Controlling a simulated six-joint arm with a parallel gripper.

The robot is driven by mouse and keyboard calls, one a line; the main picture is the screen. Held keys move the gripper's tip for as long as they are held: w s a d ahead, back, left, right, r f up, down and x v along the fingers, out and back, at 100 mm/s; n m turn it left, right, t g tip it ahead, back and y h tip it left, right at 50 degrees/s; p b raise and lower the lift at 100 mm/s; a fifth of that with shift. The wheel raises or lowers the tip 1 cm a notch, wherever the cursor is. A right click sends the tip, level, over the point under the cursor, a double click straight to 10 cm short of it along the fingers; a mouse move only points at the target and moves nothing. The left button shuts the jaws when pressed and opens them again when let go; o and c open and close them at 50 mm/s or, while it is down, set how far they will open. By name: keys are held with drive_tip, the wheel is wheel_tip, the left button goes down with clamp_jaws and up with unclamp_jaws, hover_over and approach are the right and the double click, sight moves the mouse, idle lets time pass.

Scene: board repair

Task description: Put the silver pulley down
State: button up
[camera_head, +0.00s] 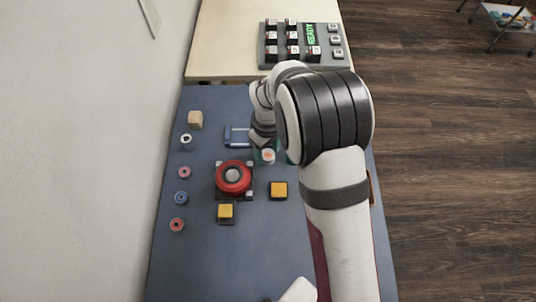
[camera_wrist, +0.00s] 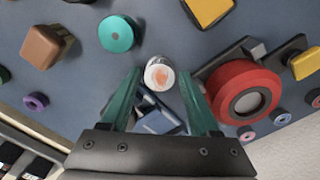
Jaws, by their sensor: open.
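The silver pulley (camera_head: 268,157) is a small pale round piece with an orange centre, on the blue-grey mat (camera_head: 300,255) right of the red wheel. In the wrist view, the silver pulley (camera_wrist: 159,75) lies between the tips of my gripper's teal fingers (camera_wrist: 160,73). A gap shows on each side of it, so my gripper (camera_head: 273,156) is open around it and not clamped. The pulley appears upright on the mat; its underside is hidden.
The red wheel (camera_head: 233,178) sits on a dark bracket. A blue part (camera_head: 237,136) is close behind my gripper. Yellow-topped blocks (camera_head: 279,190) (camera_head: 226,212) are nearby. A teal disc (camera_wrist: 118,33) and brown block (camera_wrist: 47,45) show in the wrist view. Small rings line the left edge.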

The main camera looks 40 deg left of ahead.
drive_tip(key=shift+f, duration=0.45)
clamp_jaws()
drive_tip(key=shift+r, duration=0.1)
drive_tip(key=r, duration=0.4)
drive_tip(key=shift+w+d+r, duration=0.2)
drive_tip(key=shift+d+r, duration=0.05)
drive_tip(key=w+d+r, duration=0.5)
drive_tip(key=d+r, duration=0.1)
drive_tip(key=d, duration=0.4)
drive_tip(key=n, duration=0.5)
hover_over(240, 137)
drive_tip(key=f, duration=0.5)
drive_tip(key=shift+w+d, duration=0.25)
drive_tip(key=shift+w, duration=0.05)
drive_tip(key=shift+s+a+f, duration=0.1)
drive_tip(key=shift+a+f, duration=0.05)
drive_tip(key=shift+f, duration=0.95)
drive_tip(key=shift+s+a+f, duration=0.1)
drive_tip(key=shift+f, duration=1)
